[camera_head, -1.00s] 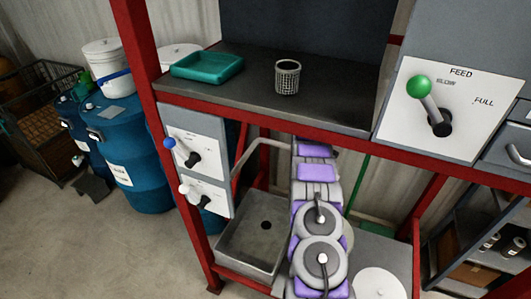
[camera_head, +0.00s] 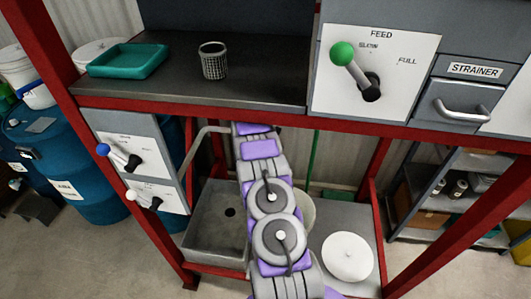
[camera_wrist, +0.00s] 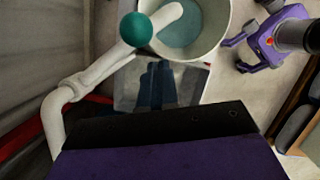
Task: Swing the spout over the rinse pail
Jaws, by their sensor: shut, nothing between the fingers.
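The spout (camera_wrist: 98,69) is a bent pale pipe with a teal ball knob (camera_wrist: 136,29) in the wrist view. Its free end lies across the mouth of the cream rinse pail (camera_wrist: 217,40), with bluish water inside. From this angle I cannot judge its height above the rim. In the head view the grey spout (camera_head: 203,135) runs in from the left behind my arm, and the pail (camera_head: 306,212) is mostly hidden by the arm. My gripper (camera_wrist: 170,120) is shut and empty, a dark and purple block below the pail in the wrist view. I see no contact with the spout.
A grey sink (camera_head: 210,242) stands left of my arm, and a white round lid (camera_head: 347,256) lies right. Above are a shelf (camera_head: 265,75) with a teal tray (camera_head: 127,60) and mesh basket (camera_head: 213,62), and the FEED lever (camera_head: 355,68). Red posts frame the space.

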